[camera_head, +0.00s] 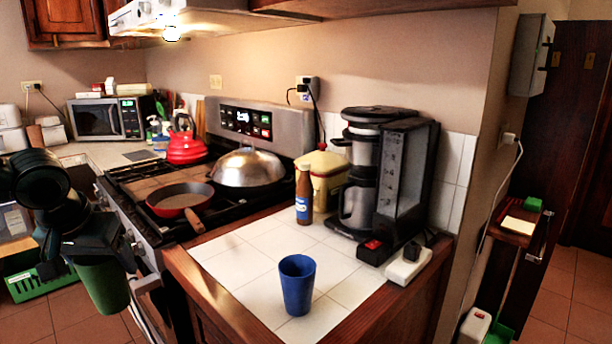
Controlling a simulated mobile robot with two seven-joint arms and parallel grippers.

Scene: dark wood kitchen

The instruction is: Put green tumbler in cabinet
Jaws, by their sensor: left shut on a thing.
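The green tumbler (103,288) is at the lower left, held in the air in front of the stove. My left gripper (92,262) is shut on its upper part, and the gripper hides the tumbler's rim. A dark wood wall cabinet (66,18) hangs at the top left, beyond the stove, with its door shut. Another wooden cabinet edge (440,3) runs along the top of the view, mostly cut off. My right gripper is out of view.
A blue cup (297,286) stands on the white tiled counter (235,262), with a brown bottle (304,196) and coffee maker (362,180) behind. The stove holds a red pan (180,194), a domed lid (247,167) and a red kettle (186,143). The counter's left part is clear.

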